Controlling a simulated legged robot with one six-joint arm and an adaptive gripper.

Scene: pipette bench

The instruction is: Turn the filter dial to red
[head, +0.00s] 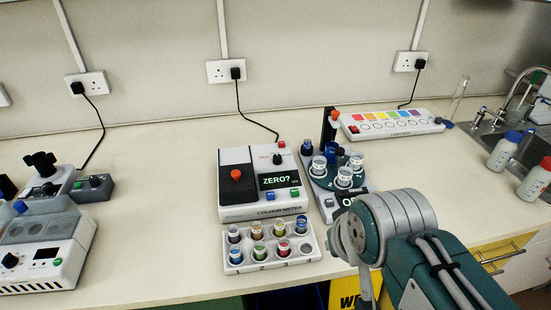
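The white and black colour meter (240,213) stands in the middle of the bench, its screen (278,180) reading "ZERO?". A small dark knob (277,159) sits above the screen, with small red marks near it. It looks like the filter dial, but its pointer and setting are too small to read. A red knob (236,174) sits on the meter's black lid. My arm reaches in from the lower right, to the right of the meter. My gripper's fingertips do not show.
A rack (312,254) of coloured vials stands in front of the meter. A colour-square strip (433,123) lies at the back right. Bench left of the meter is clear.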

